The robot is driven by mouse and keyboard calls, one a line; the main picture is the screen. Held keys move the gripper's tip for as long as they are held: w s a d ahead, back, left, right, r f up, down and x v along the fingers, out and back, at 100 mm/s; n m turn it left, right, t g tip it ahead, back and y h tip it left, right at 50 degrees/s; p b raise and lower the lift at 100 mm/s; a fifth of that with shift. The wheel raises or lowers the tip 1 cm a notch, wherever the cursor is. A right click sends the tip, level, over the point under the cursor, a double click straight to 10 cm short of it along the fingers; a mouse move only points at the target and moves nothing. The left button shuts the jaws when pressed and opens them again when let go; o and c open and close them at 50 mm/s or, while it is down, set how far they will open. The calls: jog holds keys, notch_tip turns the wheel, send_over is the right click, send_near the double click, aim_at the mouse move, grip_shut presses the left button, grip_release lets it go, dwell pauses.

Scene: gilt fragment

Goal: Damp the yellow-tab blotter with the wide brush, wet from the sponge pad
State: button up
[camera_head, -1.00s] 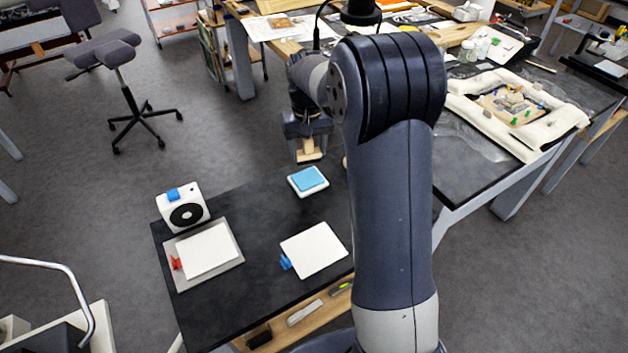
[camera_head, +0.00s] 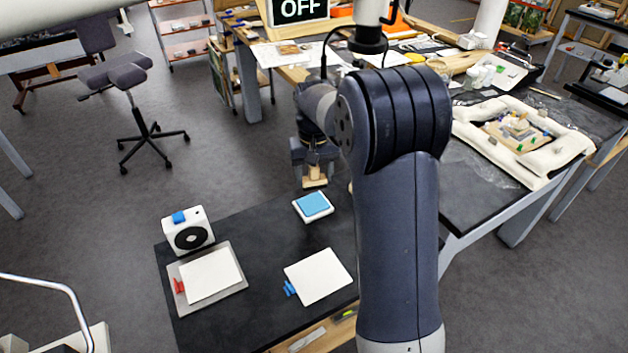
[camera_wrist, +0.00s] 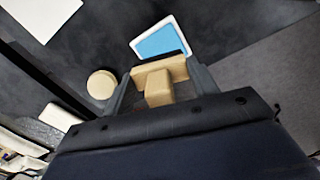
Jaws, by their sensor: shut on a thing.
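My gripper (camera_wrist: 160,90) is shut on the wide brush (camera_wrist: 158,84), a pale wooden one with a dark strip along its far edge. In the head view the brush (camera_head: 314,176) is just behind the sponge pad (camera_head: 312,205), a blue pad in a white tray. The pad (camera_wrist: 160,41) lies just past the brush in the wrist view; whether they touch is unclear. A white blotter with a blue tab (camera_head: 319,276) lies on the dark table. Another with a red tab (camera_head: 210,275) lies on a grey board. No yellow tab is visible; my arm hides part of the table.
A white box with a black disc (camera_head: 188,232) stands at the table's left. A round beige thing (camera_wrist: 101,84) is left of the brush in the wrist view. A bench at the right holds a white padded frame (camera_head: 470,130). An OFF sign (camera_head: 298,10) stands behind.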

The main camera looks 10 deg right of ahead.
jog(key=shift+w+f+b, duration=0.15)
jog(key=shift+f+b, duration=0.35)
jog(key=shift+f, duration=0.55)
jog(key=shift+w+f+b, duration=0.2)
jog(key=shift+f+b, duration=0.3)
jog(key=shift+f, duration=0.6)
jog(key=shift+w+f+b, duration=0.15)
jog(key=shift+f+b, duration=0.35)
jog(key=shift+f, duration=0.55)
jog(key=shift+s+f, duration=0.1)
jog(key=shift+f, duration=0.45)
jog(key=shift+r+p, duration=2.65)
jog(key=shift+r, duration=0.95)
jog(key=shift+f, duration=0.1)
